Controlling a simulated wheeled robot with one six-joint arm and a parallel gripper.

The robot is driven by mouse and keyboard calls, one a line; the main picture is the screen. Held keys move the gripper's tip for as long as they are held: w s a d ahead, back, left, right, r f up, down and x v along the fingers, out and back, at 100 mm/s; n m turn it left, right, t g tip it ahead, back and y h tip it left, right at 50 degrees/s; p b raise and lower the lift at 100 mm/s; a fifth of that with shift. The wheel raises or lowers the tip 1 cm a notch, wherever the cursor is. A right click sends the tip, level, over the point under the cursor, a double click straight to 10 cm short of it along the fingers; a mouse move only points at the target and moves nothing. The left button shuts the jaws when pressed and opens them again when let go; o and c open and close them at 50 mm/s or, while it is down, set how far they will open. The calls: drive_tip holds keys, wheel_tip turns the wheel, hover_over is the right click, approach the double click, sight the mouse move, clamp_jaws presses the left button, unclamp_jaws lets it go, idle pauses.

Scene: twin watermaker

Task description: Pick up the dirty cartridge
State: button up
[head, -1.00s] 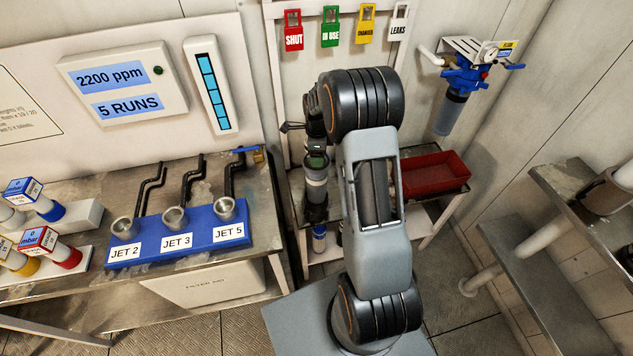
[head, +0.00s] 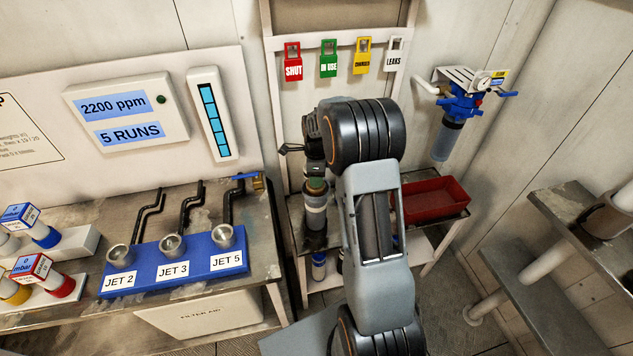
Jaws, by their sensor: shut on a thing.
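My gripper (head: 316,184) points down at the upright dirty cartridge (head: 315,209), a grey-white cylinder on the left of the small metal stand in the head view. The gripper is shut on the cartridge's top end. The fingers are small and partly hidden by my wrist. The cartridge's lower end is dark, and I cannot tell whether it still touches the stand.
A red tray (head: 437,199) sits on the stand's right, behind my arm. A blue filter housing (head: 452,120) hangs on the wall. The bench with the blue jet block (head: 200,250) is at the left. Grey steps (head: 535,275) are at the right.

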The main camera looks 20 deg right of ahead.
wheel_tip(320, 180, up, 26)
idle(0.7)
